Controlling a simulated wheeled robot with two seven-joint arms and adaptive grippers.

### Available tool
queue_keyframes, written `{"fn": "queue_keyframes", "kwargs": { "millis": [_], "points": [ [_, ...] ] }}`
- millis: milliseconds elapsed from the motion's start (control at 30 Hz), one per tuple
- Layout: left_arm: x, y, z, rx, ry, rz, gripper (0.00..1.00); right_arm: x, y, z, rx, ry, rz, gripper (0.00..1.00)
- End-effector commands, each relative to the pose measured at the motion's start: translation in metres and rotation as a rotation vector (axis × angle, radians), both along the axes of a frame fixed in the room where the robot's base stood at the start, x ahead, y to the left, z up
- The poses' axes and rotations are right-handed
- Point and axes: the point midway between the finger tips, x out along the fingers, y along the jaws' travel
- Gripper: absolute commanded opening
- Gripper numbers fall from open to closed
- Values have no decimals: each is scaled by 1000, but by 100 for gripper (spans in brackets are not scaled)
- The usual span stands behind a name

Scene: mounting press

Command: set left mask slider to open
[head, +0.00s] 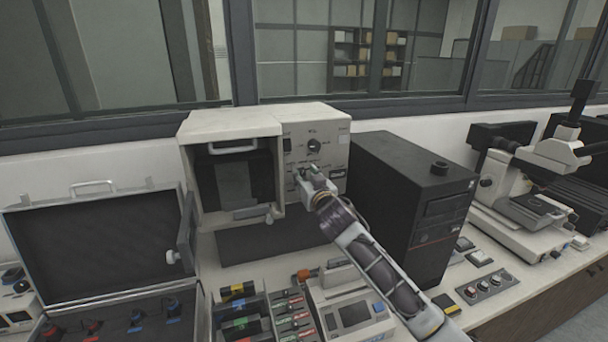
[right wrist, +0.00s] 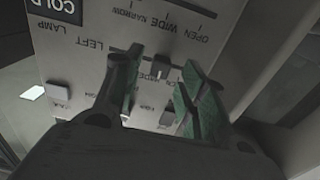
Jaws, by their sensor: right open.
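The mounting press (head: 240,124) is a cream box with a dark open bay and a control panel on its right. My right gripper (head: 308,178) is at the lower part of that panel. In the right wrist view the panel lettering is upside down. A grey slider knob (right wrist: 160,69) sits on a slot near the word LEFT. My right gripper (right wrist: 157,66) is open, with one green-padded finger on each side of this knob. Contact with the knob cannot be told. The fingers partly hide the slot and its lettering. My left gripper is not in view.
A black computer tower (head: 415,190) stands close to the right of the press. An open case (head: 95,245) is at the left. Trays of small tools (head: 262,310) lie in front. A microscope (head: 525,190) is at the right. Another slider knob (right wrist: 167,118) is near the fingers.

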Motion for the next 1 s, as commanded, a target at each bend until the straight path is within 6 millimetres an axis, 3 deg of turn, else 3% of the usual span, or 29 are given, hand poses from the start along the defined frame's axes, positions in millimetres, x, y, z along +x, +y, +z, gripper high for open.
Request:
{"fn": "queue_keyframes", "kwargs": {
  "millis": [233,633,967,1000],
  "points": [
    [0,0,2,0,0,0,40,12,4,0,-2,0,-1,41],
    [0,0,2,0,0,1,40,14,5,0,-1,1,0,41],
    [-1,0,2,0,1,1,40,14,4,0,-1,1,0,0],
    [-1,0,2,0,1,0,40,14,4,0,-1,1,0,0]
  ]
}}
